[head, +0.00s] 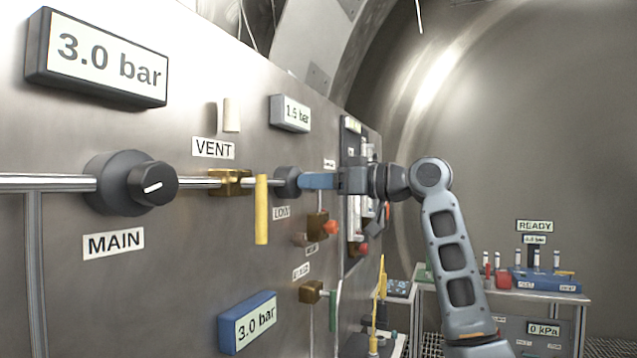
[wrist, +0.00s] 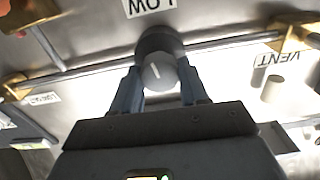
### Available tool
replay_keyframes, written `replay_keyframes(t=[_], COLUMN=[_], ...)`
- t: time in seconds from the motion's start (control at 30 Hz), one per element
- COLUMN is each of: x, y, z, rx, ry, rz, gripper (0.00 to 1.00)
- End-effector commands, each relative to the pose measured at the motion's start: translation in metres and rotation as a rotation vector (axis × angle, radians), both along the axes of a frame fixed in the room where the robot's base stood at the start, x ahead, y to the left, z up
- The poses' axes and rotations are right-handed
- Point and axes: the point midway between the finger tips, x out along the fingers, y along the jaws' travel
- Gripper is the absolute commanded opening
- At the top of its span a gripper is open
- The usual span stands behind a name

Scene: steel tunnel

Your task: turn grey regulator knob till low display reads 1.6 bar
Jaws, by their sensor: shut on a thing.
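The grey regulator knob (head: 286,182) sits on the steel panel above the LOW label (head: 281,213). In the wrist view the knob (wrist: 158,44) has a white pointer line on its face. My gripper (head: 305,181) reaches in from the right. In the wrist view its two blue fingers (wrist: 160,74) are shut on the knob, one on each side. The low display (head: 291,113), a small grey box above the knob, appears to read 1.5 bar; the digits are small.
A larger MAIN knob (head: 152,186) with a 3.0 bar display (head: 108,60) is at left. A yellow valve lever (head: 262,209) hangs just left of the grey knob. A blue-framed display (head: 248,322) below reads 3.0 bar. A bench (head: 540,297) with vials stands at right.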

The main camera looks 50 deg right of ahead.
Motion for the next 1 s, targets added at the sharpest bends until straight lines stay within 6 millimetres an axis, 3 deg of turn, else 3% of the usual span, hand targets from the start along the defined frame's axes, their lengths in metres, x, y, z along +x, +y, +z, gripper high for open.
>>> replay_keyframes(t=[0.3,0.57,0.6,0.83,1.0], x=[0.0003,0.0001,0.0000,0.0001,0.0001], y=[0.0001,-0.0004,-0.0004,-0.0004,-0.0004], z=[0.0012,-0.0002,-0.0002,-0.0001,-0.0001], rx=[0.180,0.186,0.186,0.185,0.185], ry=[0.065,0.068,0.068,0.067,0.067], rz=[0.001,0.000,0.000,0.000,0.000], gripper=[0.13,0.13,0.46,0.68,0.69])
